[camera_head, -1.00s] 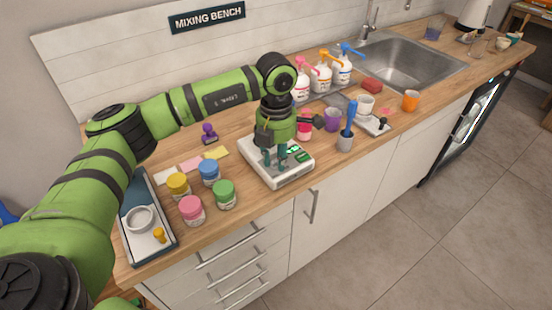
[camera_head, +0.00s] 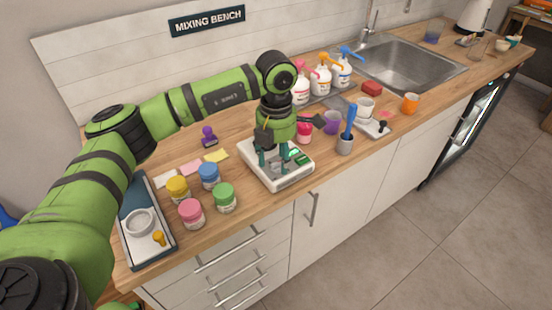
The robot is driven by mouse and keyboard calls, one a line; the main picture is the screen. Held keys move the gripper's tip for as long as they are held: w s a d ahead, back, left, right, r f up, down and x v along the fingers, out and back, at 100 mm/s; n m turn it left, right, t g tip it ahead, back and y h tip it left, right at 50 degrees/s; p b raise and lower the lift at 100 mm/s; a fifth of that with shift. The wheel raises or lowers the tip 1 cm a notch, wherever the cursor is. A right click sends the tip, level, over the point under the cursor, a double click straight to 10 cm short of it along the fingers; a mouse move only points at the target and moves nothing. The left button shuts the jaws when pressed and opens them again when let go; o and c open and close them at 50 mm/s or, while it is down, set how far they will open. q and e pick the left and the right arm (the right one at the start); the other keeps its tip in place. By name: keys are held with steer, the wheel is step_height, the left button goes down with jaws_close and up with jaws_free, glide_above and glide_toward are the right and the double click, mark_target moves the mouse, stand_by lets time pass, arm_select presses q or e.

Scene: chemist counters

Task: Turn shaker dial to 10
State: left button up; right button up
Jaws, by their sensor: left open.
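The shaker (camera_head: 292,180) is a white, low, square device on the wooden counter, with green displays on its right side. My left gripper (camera_head: 274,170) points down over the shaker. It is open, with its dark teal fingers apart above the front of the device. The gripper and wrist hide much of the shaker's top, and the dial cannot be made out. Whether the fingers touch the device cannot be told. My right gripper is not in view.
Yellow, blue, pink and green jars (camera_head: 225,197) stand left of the shaker. A tray with a white bowl (camera_head: 127,238) lies at far left.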

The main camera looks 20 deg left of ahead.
mark_target(276, 164)
arm_select(q)
step_height(276, 164, up, 11)
stand_by(0.3)
steer(key=shift+s, duration=0.1)
stand_by(0.4)
